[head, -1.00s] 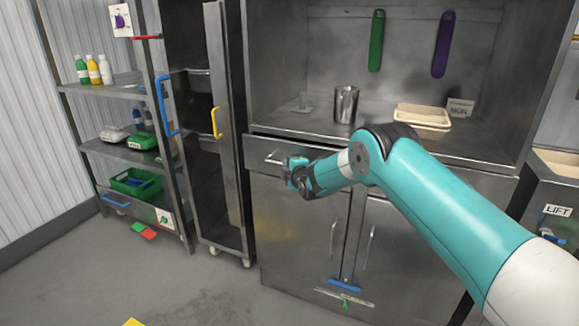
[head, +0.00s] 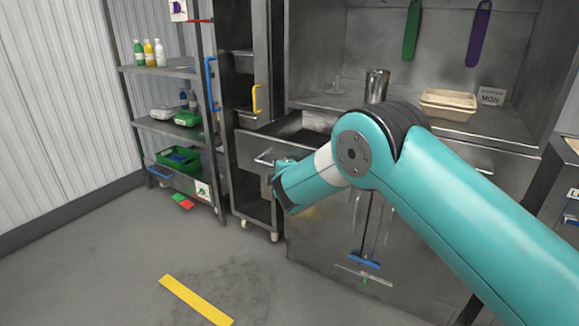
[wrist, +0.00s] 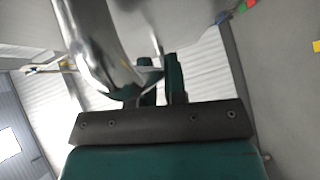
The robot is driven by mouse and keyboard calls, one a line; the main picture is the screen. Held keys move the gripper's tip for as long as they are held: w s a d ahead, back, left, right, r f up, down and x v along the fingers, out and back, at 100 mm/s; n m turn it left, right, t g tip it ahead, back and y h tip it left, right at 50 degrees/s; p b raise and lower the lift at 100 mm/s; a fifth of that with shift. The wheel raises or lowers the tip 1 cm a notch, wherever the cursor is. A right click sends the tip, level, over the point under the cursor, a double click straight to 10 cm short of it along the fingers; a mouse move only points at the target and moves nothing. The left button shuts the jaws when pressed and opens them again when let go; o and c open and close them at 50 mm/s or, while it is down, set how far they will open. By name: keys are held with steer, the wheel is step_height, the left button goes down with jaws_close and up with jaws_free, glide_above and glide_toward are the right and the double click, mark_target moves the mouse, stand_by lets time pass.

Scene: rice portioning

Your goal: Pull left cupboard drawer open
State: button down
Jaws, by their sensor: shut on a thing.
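The left cupboard drawer (head: 258,147) is pulled out from the steel cupboard in the head view, and its open inside (head: 302,124) shows behind the front panel. My gripper sits at the drawer's bar handle (head: 264,158), mostly hidden behind my own wrist in the head view. In the wrist view the fingers of my gripper (wrist: 160,82) are shut on the shiny metal handle (wrist: 97,45), which runs close in front of the camera. The exact grip point is partly hidden.
A tall open cabinet with a yellow handle (head: 257,99) stands directly left of the drawer. A shelf rack (head: 160,70) with bottles and a green crate (head: 178,160) is further left. A steel cup (head: 376,86) and beige trays (head: 448,104) stand on the counter.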

steer(key=shift+s+a, duration=0.15)
steer(key=shift+s, duration=0.15)
steer(key=c, duration=1.2)
jaws_free()
steer(key=shift+a, duration=0.1)
steer(key=shift+o, duration=0.2)
steer(key=shift+s, duration=0.1)
steer(key=b+v, duration=0.2)
steer(key=v, duration=1.5)
steer(key=shift+s, duration=0.15)
